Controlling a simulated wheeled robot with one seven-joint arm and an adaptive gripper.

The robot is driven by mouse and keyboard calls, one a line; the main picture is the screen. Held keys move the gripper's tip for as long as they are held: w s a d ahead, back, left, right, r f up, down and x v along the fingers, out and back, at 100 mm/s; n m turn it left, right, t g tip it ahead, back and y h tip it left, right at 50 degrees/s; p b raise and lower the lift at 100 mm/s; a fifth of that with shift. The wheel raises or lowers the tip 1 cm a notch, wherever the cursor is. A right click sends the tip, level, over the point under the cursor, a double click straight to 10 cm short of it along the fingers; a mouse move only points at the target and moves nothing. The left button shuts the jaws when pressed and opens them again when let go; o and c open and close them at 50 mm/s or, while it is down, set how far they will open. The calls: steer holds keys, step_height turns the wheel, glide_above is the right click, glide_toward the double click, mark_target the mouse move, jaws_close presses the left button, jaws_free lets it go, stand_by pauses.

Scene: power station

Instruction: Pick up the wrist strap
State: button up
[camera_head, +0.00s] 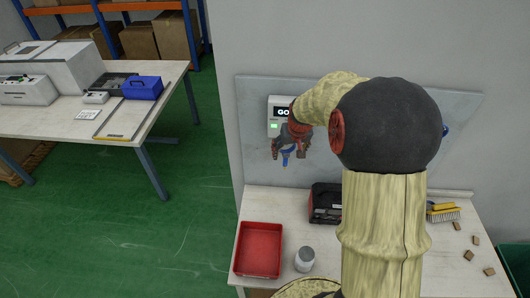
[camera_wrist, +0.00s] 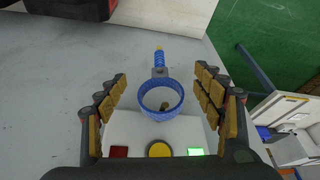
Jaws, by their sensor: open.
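The wrist strap (camera_wrist: 161,114) is a blue ring-shaped band with a short coiled blue cord and a yellowish tip. In the wrist view it lies between the two fingers of my gripper (camera_wrist: 160,80), with a gap on both sides. The gripper is open and empty. In the head view my gripper (camera_head: 290,151) is in front of the wall, just below a white tester box (camera_head: 275,128) with a "GO" display. A bit of the blue strap (camera_head: 285,160) shows between the fingers. A small brownish piece shows inside the ring; I cannot tell what it is.
The tester's red, yellow and green spots face the wrist camera at close range. Below is a bench (camera_head: 272,205) with a red tray (camera_head: 259,250), a dark toolbox (camera_head: 325,203), a grey-white jar (camera_head: 305,259), a brush (camera_head: 443,213) and several wooden blocks. A second table (camera_head: 165,80) stands left.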

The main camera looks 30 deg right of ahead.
mark_target(287, 153)
steer(key=shift+w+d, duration=0.25)
steer(key=shift+w, duration=0.15)
steer(key=x, duration=0.7)
steer(key=shift+w, duration=0.3)
steer(key=shift+c, duration=0.7)
steer(key=c, duration=1)
steer(key=shift+c, duration=0.8)
steer(key=shift+r, duration=0.1)
